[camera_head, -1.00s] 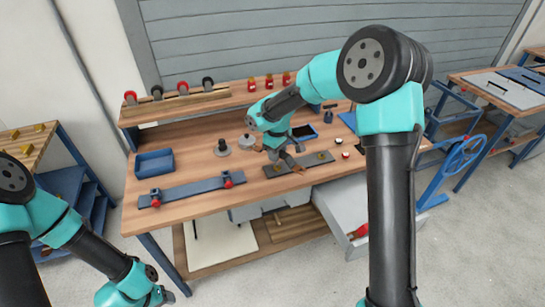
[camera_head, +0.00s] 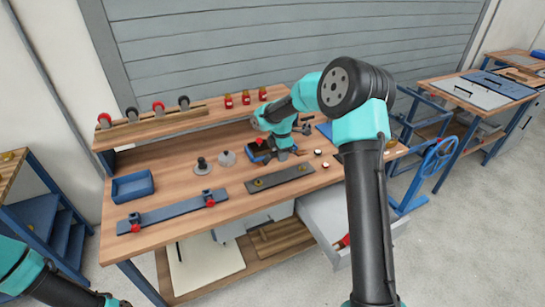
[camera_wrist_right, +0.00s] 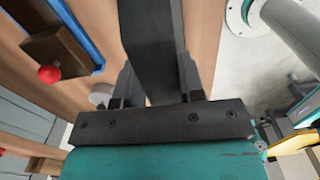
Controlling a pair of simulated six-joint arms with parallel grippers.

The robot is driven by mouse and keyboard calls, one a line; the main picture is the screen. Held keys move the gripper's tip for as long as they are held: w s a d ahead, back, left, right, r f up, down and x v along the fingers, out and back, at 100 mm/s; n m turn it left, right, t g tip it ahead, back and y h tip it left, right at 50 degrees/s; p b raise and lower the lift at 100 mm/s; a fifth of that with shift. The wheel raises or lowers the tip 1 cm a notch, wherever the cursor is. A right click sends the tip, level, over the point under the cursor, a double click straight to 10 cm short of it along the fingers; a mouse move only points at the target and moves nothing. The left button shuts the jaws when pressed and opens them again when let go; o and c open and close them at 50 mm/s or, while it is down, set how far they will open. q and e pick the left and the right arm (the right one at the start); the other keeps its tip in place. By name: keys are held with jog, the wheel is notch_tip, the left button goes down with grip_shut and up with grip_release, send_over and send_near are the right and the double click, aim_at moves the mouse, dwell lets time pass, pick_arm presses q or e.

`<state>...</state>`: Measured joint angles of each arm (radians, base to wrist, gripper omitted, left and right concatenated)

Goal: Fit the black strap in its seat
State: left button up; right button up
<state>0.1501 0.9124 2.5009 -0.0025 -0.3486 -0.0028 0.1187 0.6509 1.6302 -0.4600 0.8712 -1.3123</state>
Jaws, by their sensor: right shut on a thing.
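My right gripper (camera_head: 283,153) is low over the back right part of the workbench, behind a dark plate with brass buttons (camera_head: 280,178). In the right wrist view its fingers (camera_wrist_right: 156,85) are closed about a long black strap (camera_wrist_right: 150,35), which runs from between them to the top of the picture. In the head view the arm and gripper largely hide the strap. I cannot make out its seat for sure. A blue-edged piece (camera_head: 258,151) with a red knob is beside the gripper, on its left. My left gripper is out of view.
A blue bar with red-knobbed clamps (camera_head: 172,214) lies front left, and a blue tray (camera_head: 132,186) behind it. A rear shelf (camera_head: 150,130) holds several red and black rollers. An open drawer (camera_head: 335,222) juts out below.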

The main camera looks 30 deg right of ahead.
jog(key=shift+d, duration=0.3)
jog(key=shift+f, duration=0.15)
send_over(281, 176)
jog(key=shift+f, duration=2.4)
jog(key=shift+f, duration=0.25)
jog(key=shift+f, duration=0.35)
jog(key=shift+w+f, duration=0.1)
jog(key=shift+f, duration=1.1)
dwell(1.3)
jog(key=o, duration=1.4)
jog(key=shift+o, duration=0.2)
